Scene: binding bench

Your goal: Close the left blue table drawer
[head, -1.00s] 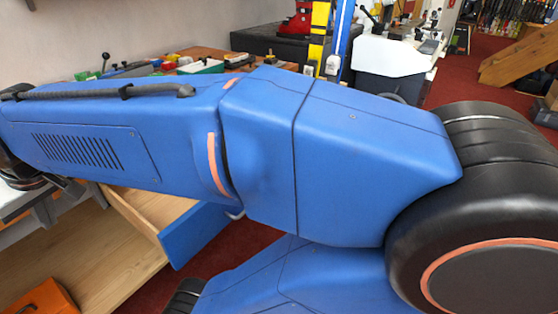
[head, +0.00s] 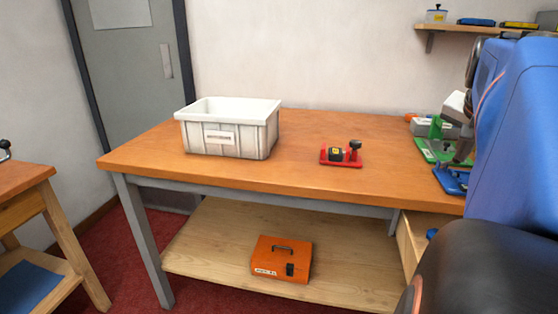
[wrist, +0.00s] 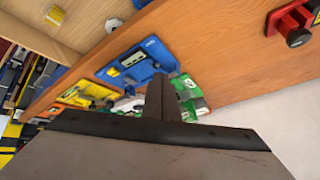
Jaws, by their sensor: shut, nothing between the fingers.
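The left table drawer (head: 406,245) is pulled out under the right part of the bench; its pale wooden side shows in the head view. My arm hides its blue front and most of the rest. In the wrist view, a pale wooden interior, seemingly this drawer (wrist: 30,35), fills the upper left, with a small yellow thing inside. My gripper (wrist: 163,95) is shut and empty. It is over the bench top near a blue tool (wrist: 138,62) and a green tool (wrist: 188,92), apart from the drawer. In the head view it is partly hidden by my arm.
A white bin (head: 228,128) and a red tool (head: 341,154) stand on the wooden bench top (head: 300,180). An orange case (head: 281,259) lies on the lower shelf. A side table (head: 25,180) is at the left. Red floor shows in front.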

